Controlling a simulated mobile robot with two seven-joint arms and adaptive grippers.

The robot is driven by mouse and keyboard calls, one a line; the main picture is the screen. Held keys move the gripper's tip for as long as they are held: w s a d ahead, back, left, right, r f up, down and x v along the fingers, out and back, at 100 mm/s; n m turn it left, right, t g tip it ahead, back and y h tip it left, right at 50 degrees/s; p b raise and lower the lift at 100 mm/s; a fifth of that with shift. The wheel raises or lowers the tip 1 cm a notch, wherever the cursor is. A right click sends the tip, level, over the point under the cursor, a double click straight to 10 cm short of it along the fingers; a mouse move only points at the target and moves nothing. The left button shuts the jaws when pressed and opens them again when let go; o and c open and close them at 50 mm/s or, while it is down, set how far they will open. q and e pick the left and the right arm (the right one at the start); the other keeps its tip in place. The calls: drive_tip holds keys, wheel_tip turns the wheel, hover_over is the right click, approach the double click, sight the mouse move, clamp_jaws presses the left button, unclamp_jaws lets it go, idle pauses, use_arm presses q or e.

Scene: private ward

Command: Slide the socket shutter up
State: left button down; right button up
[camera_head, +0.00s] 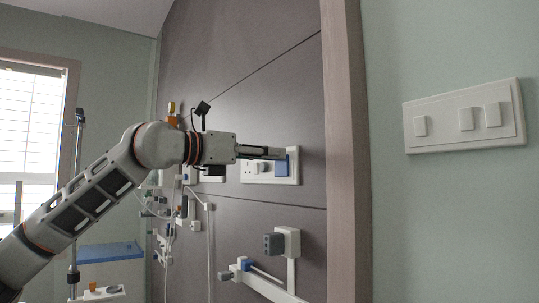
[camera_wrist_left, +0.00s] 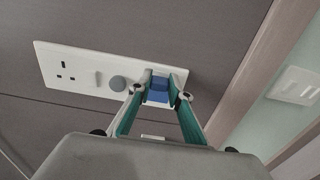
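A white socket plate (camera_head: 255,180) is fixed to the dark wall panel; it also shows in the wrist view (camera_wrist_left: 60,48). A blue shutter (camera_head: 281,167) sits at its right end and shows in the wrist view (camera_wrist_left: 158,90). My left gripper (camera_head: 284,153) reaches in from the left and covers part of the shutter in the head view. In the wrist view its two fingers stand apart, one at each side of the shutter. I cannot tell whether they touch it. My right gripper is not in view.
A grey plug-like block (camera_head: 273,243) on a white bracket and rail stands out from the wall below. A wooden post (camera_head: 347,150) is right of the panel, with a white switch plate (camera_head: 465,117) beyond. Cables and fittings (camera_head: 183,207) hang behind my left arm.

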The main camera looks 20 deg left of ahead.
use_arm(q)
wheel_tip(320, 180, up, 6)
drive_tip(key=p, duration=0.4)
drive_tip(key=shift+s+r, duration=0.1)
drive_tip(key=shift+r, duration=0.05)
drive_tip(key=shift+r+p, duration=0.3)
drive_tip(key=shift+p, duration=0.1)
drive_tip(key=shift+a, duration=0.1)
drive_tip(key=c, duration=1.8)
unclamp_jaws()
drive_tip(key=shift+c, duration=0.2)
drive_tip(key=shift+f, duration=0.1)
drive_tip(key=v, duration=1.1)
drive_tip(key=shift+s+a, duration=0.25)
drive_tip(key=shift+s, duration=0.1)
